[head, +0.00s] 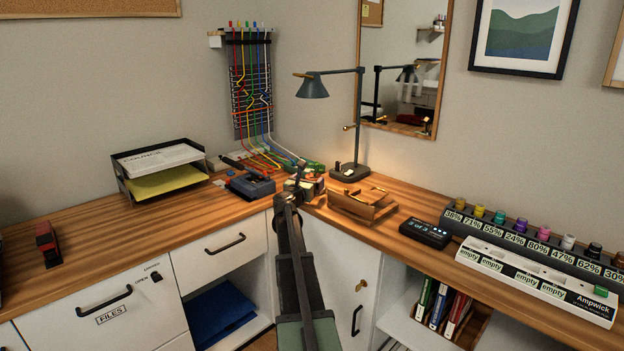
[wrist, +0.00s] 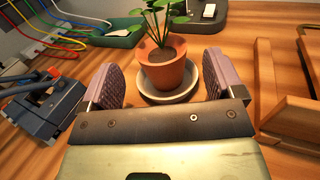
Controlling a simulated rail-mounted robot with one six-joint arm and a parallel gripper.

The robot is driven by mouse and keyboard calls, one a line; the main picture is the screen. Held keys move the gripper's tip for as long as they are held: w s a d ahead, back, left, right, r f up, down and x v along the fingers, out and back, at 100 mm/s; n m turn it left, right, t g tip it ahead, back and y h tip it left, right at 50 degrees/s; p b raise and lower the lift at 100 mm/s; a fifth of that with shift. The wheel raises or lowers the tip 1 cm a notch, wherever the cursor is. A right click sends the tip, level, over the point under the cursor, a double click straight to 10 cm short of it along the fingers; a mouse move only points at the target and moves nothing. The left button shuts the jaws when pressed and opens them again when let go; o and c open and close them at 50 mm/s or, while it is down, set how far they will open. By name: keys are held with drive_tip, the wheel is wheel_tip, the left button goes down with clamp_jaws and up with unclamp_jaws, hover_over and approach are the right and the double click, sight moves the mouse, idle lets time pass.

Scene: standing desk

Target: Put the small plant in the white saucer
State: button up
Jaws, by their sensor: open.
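The small plant (wrist: 163,70), green leaves in a terracotta pot, stands upright in the wrist view. Its pot appears to rest inside the pale white saucer (wrist: 190,91), whose rim shows around the pot's base. My gripper (wrist: 160,75) is open, with one pink pad to the left of the pot and one to the right. Gaps show between the pads and the pot. In the head view my gripper (head: 303,188) is over the desk corner, and my arm hides most of the plant and saucer.
A blue device (head: 251,185) lies left of my gripper, and a wooden stand (head: 362,204) is close on the right. A desk lamp (head: 350,171) and a green tray (wrist: 112,36) with cables are behind. Bare desk lies left of the saucer.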

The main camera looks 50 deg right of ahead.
drive_tip(key=v, duration=0.8)
